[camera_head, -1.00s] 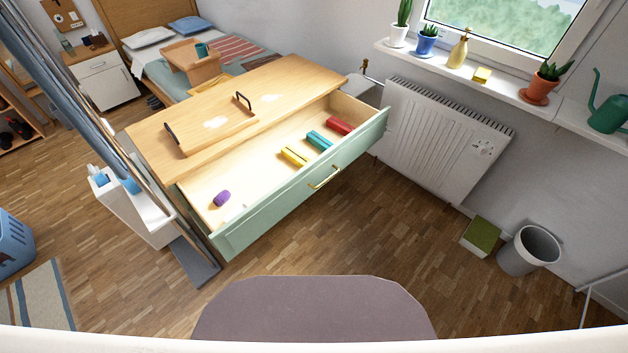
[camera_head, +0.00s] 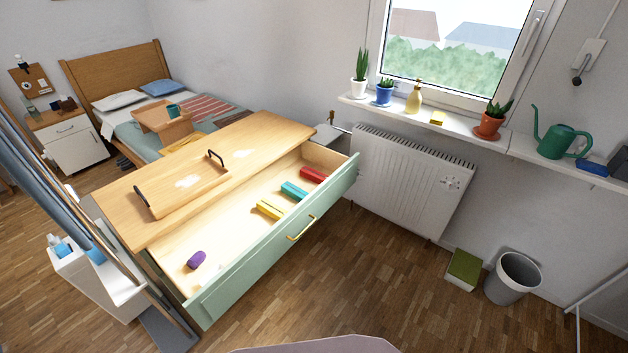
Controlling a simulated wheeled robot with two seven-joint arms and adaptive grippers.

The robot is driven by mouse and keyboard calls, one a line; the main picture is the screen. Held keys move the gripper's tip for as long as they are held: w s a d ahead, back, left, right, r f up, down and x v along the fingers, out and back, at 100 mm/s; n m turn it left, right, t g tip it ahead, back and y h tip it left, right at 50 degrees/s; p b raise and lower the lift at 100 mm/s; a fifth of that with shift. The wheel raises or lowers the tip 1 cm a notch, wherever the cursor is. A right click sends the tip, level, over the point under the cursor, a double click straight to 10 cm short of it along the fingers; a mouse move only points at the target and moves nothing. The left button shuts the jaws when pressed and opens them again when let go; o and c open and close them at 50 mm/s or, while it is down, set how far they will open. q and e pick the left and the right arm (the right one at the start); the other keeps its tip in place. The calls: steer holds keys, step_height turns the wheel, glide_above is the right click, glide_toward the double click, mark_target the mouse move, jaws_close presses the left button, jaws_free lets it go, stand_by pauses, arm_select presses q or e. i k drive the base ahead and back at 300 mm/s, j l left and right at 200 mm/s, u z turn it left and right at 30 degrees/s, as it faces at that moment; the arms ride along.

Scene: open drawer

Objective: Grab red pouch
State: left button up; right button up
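A red pouch (camera_head: 314,174) lies in the open drawer (camera_head: 232,284), near its far right end. A teal pouch (camera_head: 294,190) and a yellow pouch (camera_head: 270,209) lie beside it in a row toward the left. A small purple item (camera_head: 196,260) lies at the drawer's near left end. Neither of my grippers shows in the head view, so I cannot see whether they are open or shut.
A wooden tray with dark handles (camera_head: 184,190) sits on the dresser top (camera_head: 120,210). A radiator (camera_head: 410,180) stands right of the drawer. A grey bin (camera_head: 513,277) and a green-topped box (camera_head: 463,268) stand on the floor. Floor before the drawer is clear.

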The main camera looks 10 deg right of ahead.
mark_target(310, 174)
steer(key=i+l, duration=0.3)
steer(key=i+l+u, duration=0.1)
steer(key=i+l, duration=0.2)
steer(key=l, duration=0.25)
steer(key=i+l+u, duration=0.1)
steer(key=i+l, duration=0.2)
steer(key=l, duration=0.1)
